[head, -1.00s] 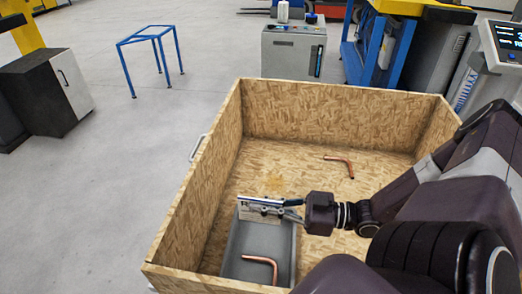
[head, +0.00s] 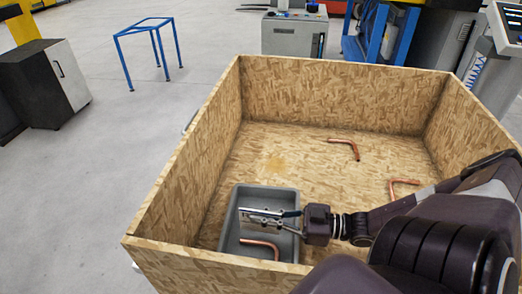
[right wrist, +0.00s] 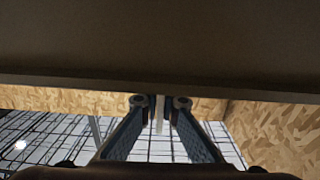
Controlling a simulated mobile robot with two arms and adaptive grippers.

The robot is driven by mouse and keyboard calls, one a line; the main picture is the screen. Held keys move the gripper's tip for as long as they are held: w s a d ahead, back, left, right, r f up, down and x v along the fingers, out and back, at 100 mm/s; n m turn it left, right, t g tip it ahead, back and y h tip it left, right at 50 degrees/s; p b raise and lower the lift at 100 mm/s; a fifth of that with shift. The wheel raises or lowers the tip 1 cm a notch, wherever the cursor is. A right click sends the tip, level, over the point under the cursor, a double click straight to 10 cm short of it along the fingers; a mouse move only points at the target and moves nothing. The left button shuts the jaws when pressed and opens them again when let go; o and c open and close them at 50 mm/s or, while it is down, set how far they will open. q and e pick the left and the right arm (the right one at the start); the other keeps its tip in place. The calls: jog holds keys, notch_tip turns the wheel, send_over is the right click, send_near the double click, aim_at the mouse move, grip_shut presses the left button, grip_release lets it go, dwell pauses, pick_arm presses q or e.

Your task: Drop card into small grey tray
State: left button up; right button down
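The small grey tray (head: 270,196) stands inside the wooden crate, near its left front corner, with a bent copper tube (head: 262,246) lying in it. My right gripper (head: 262,215) is over the tray and shut on a pale card (head: 258,227), which hangs just above the tray floor or close to it; the exact gap cannot be told. In the right wrist view, the two fingers (right wrist: 160,103) point at a broad dark surface, with a pale thin strip between them. My left gripper is not in view.
The wooden crate (head: 183,165) has high walls around the tray. Two more bent copper tubes, one at the back (head: 345,146) and one at the right (head: 402,184), lie on its floor. Outside are a blue frame (head: 145,28) and a dark cabinet (head: 45,85).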

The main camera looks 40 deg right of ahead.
jog(key=shift+f, duration=0.25)
jog(key=shift+f, duration=0.45)
jog(key=shift+s+f, duration=0.1)
jog(key=shift+s, duration=0.1)
jog(key=c, duration=2.2)
grip_release()
jog(key=shift+s+a+f, duration=0.1)
jog(key=shift+s+f, duration=0.05)
jog(key=shift+f, duration=0.1)
jog(key=shift+o, duration=0.2)
jog(key=shift+r, duration=0.65)
jog(key=p+v, duration=0.1)
jog(key=v, duration=0.4)
jog(key=p+v, duration=0.1)
jog(key=v, duration=0.5)
jog(key=shift+d+r, duration=0.2)
jog(key=shift+d, duration=0.3)
